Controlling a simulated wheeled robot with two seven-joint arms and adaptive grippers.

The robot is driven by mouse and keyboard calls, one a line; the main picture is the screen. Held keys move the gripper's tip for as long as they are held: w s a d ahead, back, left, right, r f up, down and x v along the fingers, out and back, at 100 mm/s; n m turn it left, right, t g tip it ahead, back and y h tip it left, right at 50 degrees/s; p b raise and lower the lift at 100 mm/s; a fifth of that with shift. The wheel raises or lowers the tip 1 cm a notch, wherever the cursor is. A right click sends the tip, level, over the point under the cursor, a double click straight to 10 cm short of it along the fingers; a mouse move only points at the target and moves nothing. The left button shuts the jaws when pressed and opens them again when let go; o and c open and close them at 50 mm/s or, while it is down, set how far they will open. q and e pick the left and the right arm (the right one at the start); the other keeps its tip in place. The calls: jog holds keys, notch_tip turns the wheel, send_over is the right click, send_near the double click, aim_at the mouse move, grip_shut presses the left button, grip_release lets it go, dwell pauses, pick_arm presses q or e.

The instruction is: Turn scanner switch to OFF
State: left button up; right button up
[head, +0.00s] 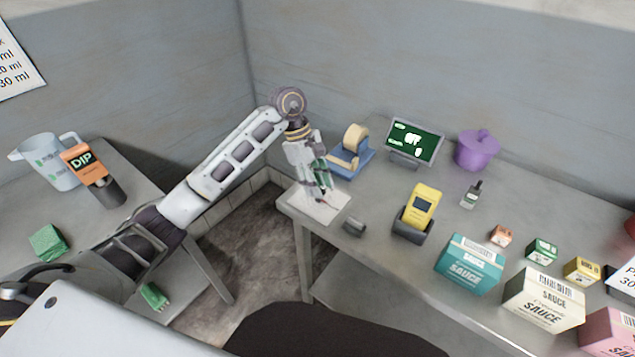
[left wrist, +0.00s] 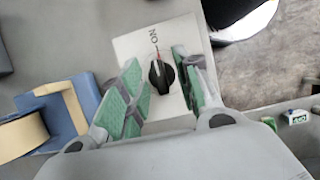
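The switch is a black knob (left wrist: 160,75) on a white plate (left wrist: 128,45), with a red mark pointing toward the printed "ON" label. In the head view the white plate (head: 318,206) sits at the left corner of the right table. My left gripper (head: 320,192) is above the plate, pointing down. In the left wrist view its green-padded fingers (left wrist: 162,88) are open, one on each side of the knob, with visible gaps. A yellow scanner (head: 424,203) stands in a dark cradle to the right of the plate. My right gripper is not in view.
A blue tape dispenser (head: 352,155) is close behind the left gripper. A green-lit screen (head: 413,141), a purple pot (head: 477,149) and several boxes, including a teal sauce box (head: 470,263), stand to the right.

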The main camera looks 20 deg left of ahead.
pick_arm(q)
grip_shut()
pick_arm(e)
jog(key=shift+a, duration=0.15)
